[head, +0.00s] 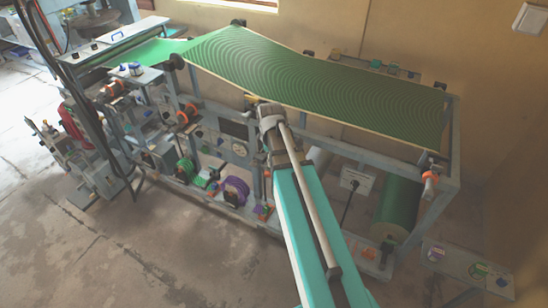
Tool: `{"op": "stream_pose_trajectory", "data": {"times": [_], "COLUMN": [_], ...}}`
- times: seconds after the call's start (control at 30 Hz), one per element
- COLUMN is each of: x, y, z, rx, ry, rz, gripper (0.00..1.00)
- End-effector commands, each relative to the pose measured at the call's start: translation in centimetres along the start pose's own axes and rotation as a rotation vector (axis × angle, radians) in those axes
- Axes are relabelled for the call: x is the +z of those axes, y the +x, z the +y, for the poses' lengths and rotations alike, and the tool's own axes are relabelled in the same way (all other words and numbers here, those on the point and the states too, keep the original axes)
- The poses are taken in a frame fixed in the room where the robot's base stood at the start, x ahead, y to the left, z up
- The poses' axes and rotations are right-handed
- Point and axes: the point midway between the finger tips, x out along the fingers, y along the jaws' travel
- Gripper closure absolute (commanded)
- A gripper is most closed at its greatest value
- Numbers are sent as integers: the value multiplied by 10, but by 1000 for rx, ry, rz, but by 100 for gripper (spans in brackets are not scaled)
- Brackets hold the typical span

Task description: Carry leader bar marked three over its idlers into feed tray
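A wide green patterned web (330,85) stretches over the top of a grey frame and slopes down to the right. Its narrower left part (150,52) runs down to a flat bed at the upper left, which may be the feed tray; I cannot be sure. A dark roller end (178,61) shows at the web's left corner. My gripper (264,106) is at the web's near edge, pointing away from me. My wrist hides its fingers, so I cannot tell whether it holds anything. No bar with a readable three shows.
A large green roll (398,208) sits low at the frame's right. Green (187,171) and purple (236,191) coils stand on the lower shelf. Black cables (85,105) hang at the left. The concrete floor in front is clear.

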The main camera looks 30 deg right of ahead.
Motion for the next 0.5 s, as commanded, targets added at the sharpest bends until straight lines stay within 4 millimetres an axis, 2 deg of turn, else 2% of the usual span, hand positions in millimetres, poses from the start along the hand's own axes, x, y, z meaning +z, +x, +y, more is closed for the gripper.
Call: {"op": "stream_pose_trajectory", "data": {"times": [0.27,0.5], "x": [-22,-58], "y": [0,0], "z": [9,23], "rx": [0,0], "ry": [-2,-3], "rz": [0,0], "gripper": [100,100]}}
